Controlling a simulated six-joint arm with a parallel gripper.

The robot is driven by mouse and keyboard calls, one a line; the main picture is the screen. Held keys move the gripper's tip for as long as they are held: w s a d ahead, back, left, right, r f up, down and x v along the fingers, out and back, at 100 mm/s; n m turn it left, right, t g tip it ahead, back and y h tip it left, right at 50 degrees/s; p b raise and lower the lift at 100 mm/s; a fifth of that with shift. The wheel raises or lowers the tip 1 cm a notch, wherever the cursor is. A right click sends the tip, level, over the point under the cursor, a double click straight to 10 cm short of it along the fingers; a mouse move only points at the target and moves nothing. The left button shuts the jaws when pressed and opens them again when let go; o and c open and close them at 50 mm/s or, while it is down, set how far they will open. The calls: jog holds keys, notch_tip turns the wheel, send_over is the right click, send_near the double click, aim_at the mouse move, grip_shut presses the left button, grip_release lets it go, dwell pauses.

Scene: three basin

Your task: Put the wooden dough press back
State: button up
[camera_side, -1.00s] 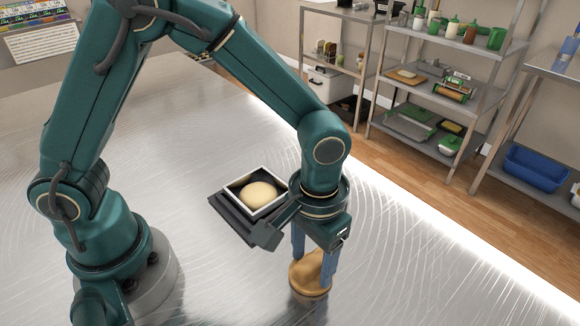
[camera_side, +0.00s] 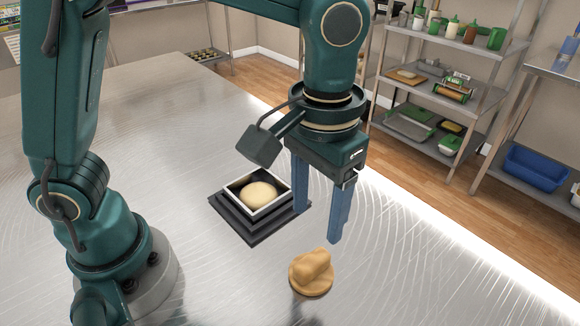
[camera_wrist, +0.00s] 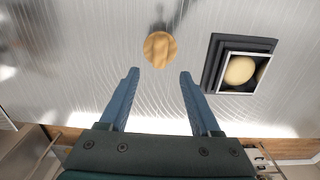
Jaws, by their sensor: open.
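The wooden dough press (camera_side: 313,270) stands on the metal table, a tan round disc with a knob-like handle on top. My gripper (camera_side: 319,226) is open and empty, above the press and apart from it. In the wrist view the press (camera_wrist: 160,48) lies just beyond the spread blue fingertips (camera_wrist: 158,75). A pale ball of dough (camera_side: 258,194) sits in a white-rimmed square tray (camera_side: 236,189) on a dark stepped base (camera_side: 240,228), to the left of the gripper. The dough also shows at the right in the wrist view (camera_wrist: 240,70).
The metal table (camera_side: 150,130) is clear around the press and the stepped base. Shelving racks (camera_side: 440,90) with jars and trays stand beyond the table's far edge. A blue bin (camera_side: 536,167) sits on a shelf at the right.

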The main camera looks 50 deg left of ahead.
jog(key=s+a+r+t, duration=0.1)
jog(key=s+a+t, duration=0.1)
jog(key=a, duration=0.4)
jog(key=s+a+r+t, duration=0.2)
jog(key=s+a+t, duration=0.1)
jog(key=s+a, duration=0.2)
jog(key=shift+a+t, duration=0.3)
jog(key=shift+a, duration=0.85)
